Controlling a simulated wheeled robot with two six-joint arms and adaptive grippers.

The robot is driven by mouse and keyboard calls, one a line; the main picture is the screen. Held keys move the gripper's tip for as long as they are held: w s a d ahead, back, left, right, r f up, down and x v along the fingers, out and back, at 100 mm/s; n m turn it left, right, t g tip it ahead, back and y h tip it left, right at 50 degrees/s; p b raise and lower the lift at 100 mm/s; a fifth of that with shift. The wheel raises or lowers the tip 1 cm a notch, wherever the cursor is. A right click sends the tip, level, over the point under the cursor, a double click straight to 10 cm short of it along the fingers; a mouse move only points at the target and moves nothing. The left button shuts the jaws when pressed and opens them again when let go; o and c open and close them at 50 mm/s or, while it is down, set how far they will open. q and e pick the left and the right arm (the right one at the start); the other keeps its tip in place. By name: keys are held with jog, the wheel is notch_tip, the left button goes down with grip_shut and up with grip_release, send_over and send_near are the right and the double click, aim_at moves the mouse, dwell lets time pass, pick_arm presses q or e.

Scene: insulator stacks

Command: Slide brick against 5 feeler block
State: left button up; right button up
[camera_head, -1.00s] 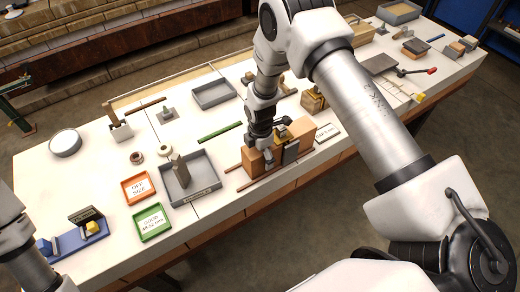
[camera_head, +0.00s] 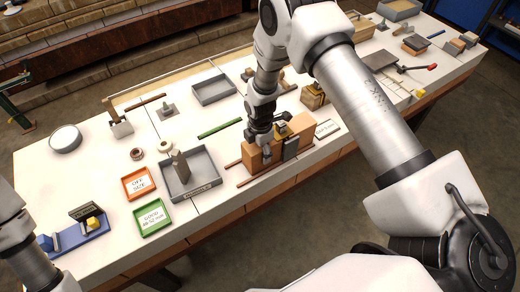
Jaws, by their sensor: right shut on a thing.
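My right gripper (camera_head: 264,144) reaches down to the front middle of the white bench. It is shut on a tan brick (camera_head: 252,158), at the left part of a low row of tan blocks. A dark upright piece (camera_head: 290,148), perhaps the feeler block, stands in front of the row, to the right of the gripper. Another tan block (camera_head: 302,128) stands behind it. The wrist and fingers hide part of the brick, so I cannot tell whether it touches the dark piece. Part of my left arm shows at the left edge, but its gripper is out of view.
A brown rod (camera_head: 256,178) lies along the front edge below the blocks. A white label plate (camera_head: 326,129) is to their right. A grey tray (camera_head: 204,186), an orange tray (camera_head: 138,184) and a green tray (camera_head: 151,219) are to the left. A green bar (camera_head: 219,128) lies behind.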

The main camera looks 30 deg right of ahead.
jog(key=o, duration=1.3)
jog(key=shift+f, duration=0.1)
jog(key=o, duration=0.4)
jog(key=shift+d, duration=0.1)
jog(key=shift+c, duration=0.2)
notch_tip(320, 180, up, 12)
